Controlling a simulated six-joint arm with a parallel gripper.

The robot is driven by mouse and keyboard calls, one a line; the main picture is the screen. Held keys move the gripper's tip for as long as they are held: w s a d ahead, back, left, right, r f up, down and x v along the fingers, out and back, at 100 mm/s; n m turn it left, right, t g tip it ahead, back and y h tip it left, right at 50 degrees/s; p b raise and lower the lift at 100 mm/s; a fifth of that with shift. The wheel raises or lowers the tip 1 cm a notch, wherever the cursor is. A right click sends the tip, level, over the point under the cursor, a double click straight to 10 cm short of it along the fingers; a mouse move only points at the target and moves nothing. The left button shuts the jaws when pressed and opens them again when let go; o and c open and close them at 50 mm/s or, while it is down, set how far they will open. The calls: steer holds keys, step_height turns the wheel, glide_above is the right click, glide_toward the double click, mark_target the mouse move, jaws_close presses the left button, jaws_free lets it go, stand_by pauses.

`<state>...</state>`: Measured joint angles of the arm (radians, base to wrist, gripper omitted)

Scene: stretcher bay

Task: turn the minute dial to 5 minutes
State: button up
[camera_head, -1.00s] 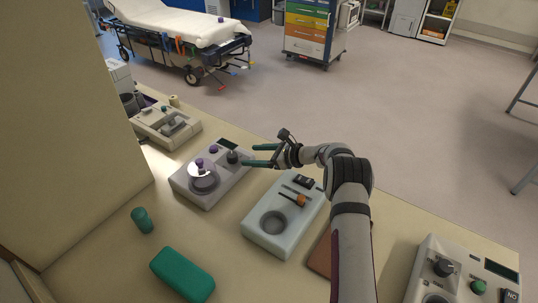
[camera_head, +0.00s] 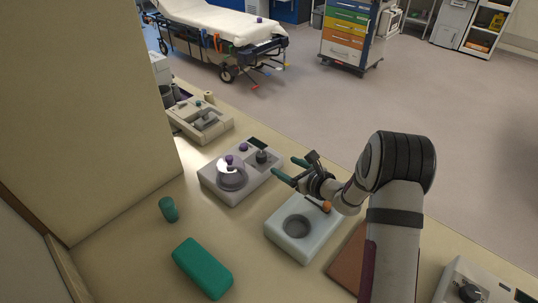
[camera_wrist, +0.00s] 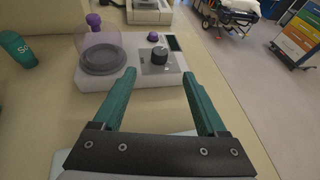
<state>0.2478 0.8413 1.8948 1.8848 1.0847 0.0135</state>
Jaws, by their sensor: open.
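The minute dial is most likely the black knob (camera_head: 261,157) on the light device with a clear dome and a small dark display (camera_head: 258,143). In the wrist view the black knob (camera_wrist: 159,55) sits on a grey plate with fine marks, too small to read. Its setting cannot be told. My gripper (camera_head: 287,168) is open and empty, its two green fingers apart. It is right of the knob in the head view. In the wrist view the fingers (camera_wrist: 158,88) point toward the device, with the knob beyond and between them, not touched.
The clear dome (camera_head: 231,171) with a purple knob stands left of the dial, and a purple button (camera_head: 243,147) is close to it. A pale device with a round well (camera_head: 296,227) lies below my gripper. A green cylinder (camera_head: 169,209) and green block (camera_head: 202,267) lie on the counter.

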mark_target(261, 154)
steer(key=x, duration=1.5)
steer(key=shift+w+f, duration=0.15)
steer(key=shift+f, duration=0.1)
jaws_close()
